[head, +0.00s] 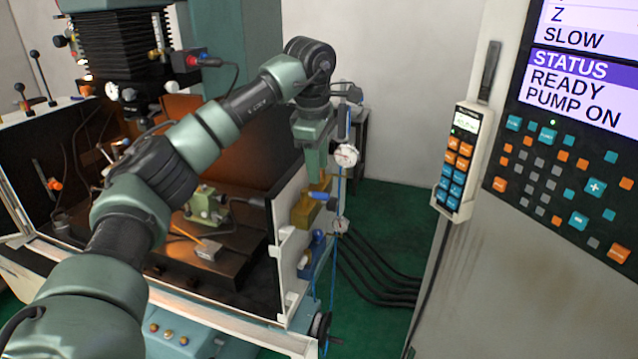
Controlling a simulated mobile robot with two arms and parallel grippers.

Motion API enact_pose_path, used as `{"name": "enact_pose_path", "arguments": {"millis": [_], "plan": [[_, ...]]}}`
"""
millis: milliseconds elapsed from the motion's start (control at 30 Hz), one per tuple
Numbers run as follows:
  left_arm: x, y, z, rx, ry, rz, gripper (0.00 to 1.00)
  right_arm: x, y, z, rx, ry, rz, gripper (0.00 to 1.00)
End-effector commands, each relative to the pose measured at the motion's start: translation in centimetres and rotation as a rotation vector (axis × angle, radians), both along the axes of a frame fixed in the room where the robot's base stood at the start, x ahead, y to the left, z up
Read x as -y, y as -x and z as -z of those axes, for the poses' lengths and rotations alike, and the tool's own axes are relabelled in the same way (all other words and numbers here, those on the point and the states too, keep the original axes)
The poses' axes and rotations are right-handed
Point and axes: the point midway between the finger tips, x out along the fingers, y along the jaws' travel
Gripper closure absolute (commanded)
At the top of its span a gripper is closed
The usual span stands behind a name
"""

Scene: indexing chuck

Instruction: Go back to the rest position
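My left arm reaches from the lower left across the machine, and its wrist bends down at the right end of the enclosure. My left gripper (318,172) points down just above a yellow block (308,209) with a blue lever (320,195). Its fingers show edge-on, so I cannot tell whether they are open or whether they touch the lever. My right gripper is out of view. A green fixture (207,206) stands on the machine bed, partly behind my arm.
A round gauge (346,156) sits right beside my gripper, with another gauge (340,226) below. The white enclosure wall (289,262) is close. A pendant (459,160) hangs on the control cabinet (462,270) at right. Black cables (372,278) cross the green floor (395,215).

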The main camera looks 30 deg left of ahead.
Motion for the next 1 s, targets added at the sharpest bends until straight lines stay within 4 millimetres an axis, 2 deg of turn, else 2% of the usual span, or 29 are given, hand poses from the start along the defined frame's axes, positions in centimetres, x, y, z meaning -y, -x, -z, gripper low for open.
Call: {"name": "enact_pose_path", "arguments": {"millis": [200,600,700,767,867,967,1000], "plan": [[0.0,0.2,-0.9,-0.001,0.001,0.0,0.61,0.0,0.0,0.3,0.0,0.0,0.0,0.44],[0.0,0.2,-0.9,-0.001,0.0,0.0,0.61,0.0,0.0,0.2,0.0,0.0,0.0,0.44],[0.7,0.0,-0.4,0.004,0.013,0.011,0.61,0.1,0.0,0.2,0.0,0.001,0.0,0.44],[2.1,-0.5,0.3,0.018,0.042,0.031,0.61,0.1,0.0,0.2,0.0,0.001,0.0,0.44],[6.5,-1.6,2.6,0.054,0.143,0.086,0.61,0.1,0.0,0.2,0.0,0.001,0.0,0.44],[13.3,-2.3,5.2,0.098,0.316,0.146,0.61,0.1,0.0,0.2,-0.001,0.002,0.0,0.44],[16.3,-2.3,6.1,0.113,0.403,0.163,0.61,0.1,0.0,0.2,-0.001,0.002,0.0,0.44]]}}
